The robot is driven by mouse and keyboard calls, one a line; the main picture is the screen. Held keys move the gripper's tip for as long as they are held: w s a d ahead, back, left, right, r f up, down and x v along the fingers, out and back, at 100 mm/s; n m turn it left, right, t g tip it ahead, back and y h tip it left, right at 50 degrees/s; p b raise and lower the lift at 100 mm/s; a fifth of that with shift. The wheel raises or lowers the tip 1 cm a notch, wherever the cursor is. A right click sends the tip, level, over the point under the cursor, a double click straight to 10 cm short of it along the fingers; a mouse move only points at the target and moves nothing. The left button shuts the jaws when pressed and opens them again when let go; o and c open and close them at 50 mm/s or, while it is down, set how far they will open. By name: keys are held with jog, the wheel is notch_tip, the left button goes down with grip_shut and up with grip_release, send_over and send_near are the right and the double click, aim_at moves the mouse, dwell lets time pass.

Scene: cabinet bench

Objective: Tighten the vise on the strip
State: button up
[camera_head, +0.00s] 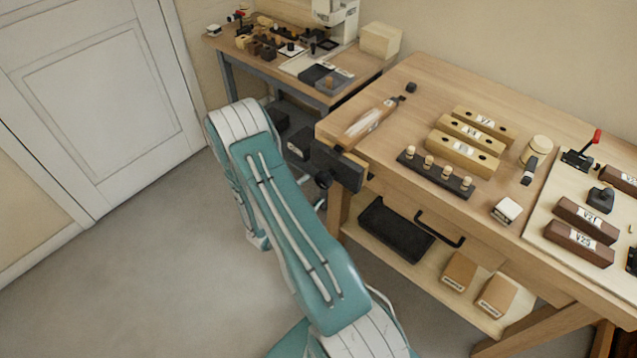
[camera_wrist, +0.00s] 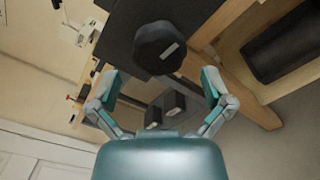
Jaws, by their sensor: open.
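The vise (camera_head: 338,166) is a dark block on the left front corner of the wooden bench. Its round black knob (camera_head: 323,180) faces out from the front. In the wrist view the knob (camera_wrist: 160,47) has a small light mark and sits just beyond the fingertips, near the middle.
The bench top (camera_head: 430,98) carries wooden blocks, a peg rack (camera_head: 436,174) and a board with dark blocks at right. A black tray (camera_head: 395,231) lies on the shelf below. A cluttered side table (camera_head: 345,91) stands behind. The floor (camera_head: 150,265) at left is clear.

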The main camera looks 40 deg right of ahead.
jog(key=shift+s+a, duration=0.2)
jog(key=shift+a, duration=2.15)
jog(key=shift+w+d+m, duration=0.1)
jog(key=shift+d+m, duration=1.1)
jog(key=shift+m, duration=1.5)
jog(key=shift+w+d+m, duration=0.1)
jog(key=shift+d+m, duration=1.05)
jog(key=shift+m, duration=1.55)
jog(key=shift+w+d+m, duration=0.1)
jog(key=shift+d+m, duration=1.1)
jog(key=shift+m, duration=1.5)
jog(key=shift+a, duration=0.1)
jog(key=c, duration=0.9)
